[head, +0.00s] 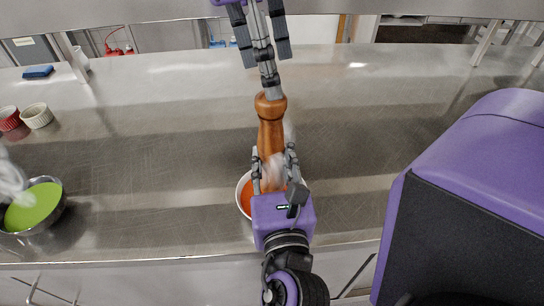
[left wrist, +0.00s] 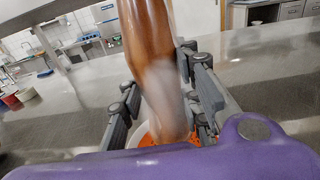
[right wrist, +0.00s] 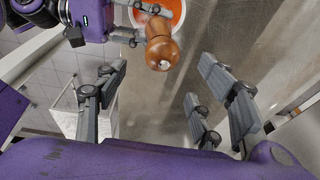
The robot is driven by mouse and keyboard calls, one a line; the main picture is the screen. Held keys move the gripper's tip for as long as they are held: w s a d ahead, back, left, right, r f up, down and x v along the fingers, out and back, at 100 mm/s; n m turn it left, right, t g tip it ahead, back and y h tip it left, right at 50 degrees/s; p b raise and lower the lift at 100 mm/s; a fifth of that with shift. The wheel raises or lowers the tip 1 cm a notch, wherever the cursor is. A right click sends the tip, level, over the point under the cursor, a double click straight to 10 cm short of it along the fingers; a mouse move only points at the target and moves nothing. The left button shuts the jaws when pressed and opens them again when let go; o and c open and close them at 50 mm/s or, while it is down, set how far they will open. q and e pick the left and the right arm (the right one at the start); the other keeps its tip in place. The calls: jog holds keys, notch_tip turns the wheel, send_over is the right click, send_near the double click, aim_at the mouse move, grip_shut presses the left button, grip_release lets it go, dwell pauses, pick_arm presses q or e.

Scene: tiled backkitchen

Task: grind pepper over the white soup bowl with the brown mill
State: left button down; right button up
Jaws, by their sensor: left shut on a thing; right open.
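The brown wooden mill (head: 270,135) stands upright or nearly so over the white soup bowl (head: 239,191), which holds orange soup. My left gripper (head: 273,165) is shut on the mill's lower body; the mill also shows between its fingers in the left wrist view (left wrist: 150,50). The gripper and mill hide much of the bowl. My right gripper (head: 266,66) is open, beyond the mill's top. In the right wrist view the mill's round knob (right wrist: 162,52) lies ahead of the open fingers (right wrist: 160,74); I cannot tell whether one touches it.
A metal bowl of green soup (head: 36,208) stands at the left. A red ramekin (head: 9,118) and a white ramekin (head: 37,116) stand behind it, and a blue sponge (head: 38,72) lies farther back. Pale vapour blurs the mill's lower part. The steel counter right of the mill is clear.

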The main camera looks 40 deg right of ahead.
aim_at(273, 145)
jog(key=shift+r, duration=0.1)
jog(key=v, duration=1.1)
jog(key=shift+a+r, duration=0.15)
jog(key=shift+r, duration=0.25)
pick_arm(q)
jog(key=shift+r+p, duration=1.55)
jog(key=shift+p, duration=0.1)
jog(key=shift+r+p, duration=1.05)
jog(key=shift+p, duration=0.25)
pick_arm(e)
jog(key=s+r+t, duration=0.1)
jog(key=s+r, duration=0.2)
jog(key=r, duration=0.3)
jog(key=s+r+t, duration=0.1)
jog(key=s+r, duration=0.3)
jog(key=r, duration=0.3)
jog(key=shift+r, duration=0.15)
jog(key=shift+w, duration=0.1)
pick_arm(q)
jog(key=shift+s+f, duration=0.1)
